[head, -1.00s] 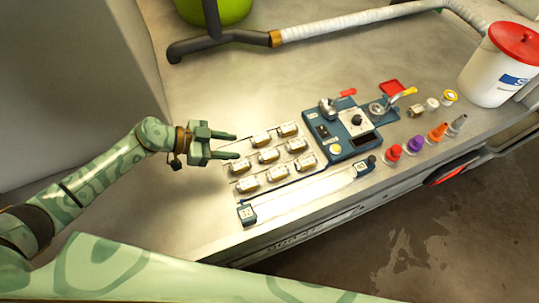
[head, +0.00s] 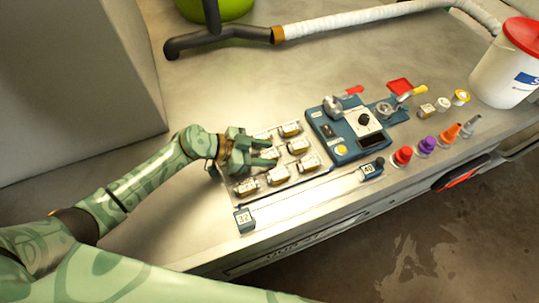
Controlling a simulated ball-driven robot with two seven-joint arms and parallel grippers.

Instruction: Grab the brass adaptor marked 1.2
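Several small brass adaptors with pale labels, such as one at the back right (head: 289,130) and one at the front left (head: 246,187), stand in rows on a rack plate on the steel worktop. Their markings are too small to read, so I cannot tell which is 1.2. My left gripper (head: 272,151) is open, its two fingers reaching right over the left and middle of the rack. An adaptor (head: 269,154) shows partly between the fingertips; I cannot tell whether they touch it. The gripper hides some adaptors at the left. My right gripper is not in view.
A blue device (head: 345,128) with a dial and levers stands right of the rack. A bar with blue ends (head: 244,220) lies in front. Coloured nozzles (head: 427,146) and a red-lidded white bucket (head: 505,75) are at the right. A hose (head: 370,20) runs along the back.

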